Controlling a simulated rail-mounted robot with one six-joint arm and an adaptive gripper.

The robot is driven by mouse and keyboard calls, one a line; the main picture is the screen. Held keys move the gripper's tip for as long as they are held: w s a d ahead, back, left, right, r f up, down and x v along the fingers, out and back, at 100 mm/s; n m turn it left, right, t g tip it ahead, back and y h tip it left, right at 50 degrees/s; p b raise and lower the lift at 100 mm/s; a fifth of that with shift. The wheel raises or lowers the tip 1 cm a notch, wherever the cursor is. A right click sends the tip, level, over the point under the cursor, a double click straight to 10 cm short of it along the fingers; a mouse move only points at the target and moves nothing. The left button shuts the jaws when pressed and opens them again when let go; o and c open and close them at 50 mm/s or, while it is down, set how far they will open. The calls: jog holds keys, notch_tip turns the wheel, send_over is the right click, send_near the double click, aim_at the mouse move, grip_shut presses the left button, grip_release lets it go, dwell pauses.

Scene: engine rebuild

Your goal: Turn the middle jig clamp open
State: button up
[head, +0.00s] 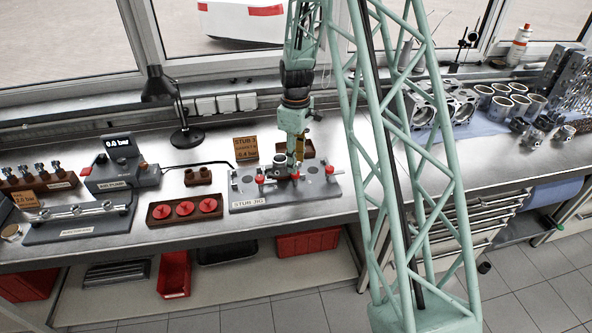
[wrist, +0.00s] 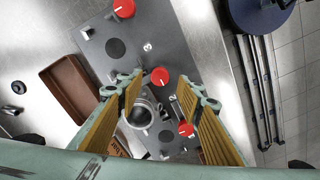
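The stub jig (head: 243,204) is a grey plate on the bench with red clamp knobs in a row. The middle jig clamp (wrist: 160,77) has a red knob, which lies between my fingertips in the wrist view; in the head view it is partly hidden by my gripper. The other red knobs are the left clamp (head: 259,178) and the right clamp (head: 329,170). My gripper (head: 293,168) points down over the middle of the jig. Its yellow-padded fingers (wrist: 159,80) are open, with a gap on both sides of the knob. I cannot tell whether it is at knob height.
A metal cylinder (wrist: 141,114) stands on the jig beside the middle clamp. A brown tray (wrist: 68,88) lies behind the jig. A brown block with red caps (head: 185,210) stands left of it, and a lamp (head: 187,137) behind. The bench front edge is close.

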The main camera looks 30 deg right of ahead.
jog(key=shift+f, duration=2.2)
jog(key=c, duration=0.9)
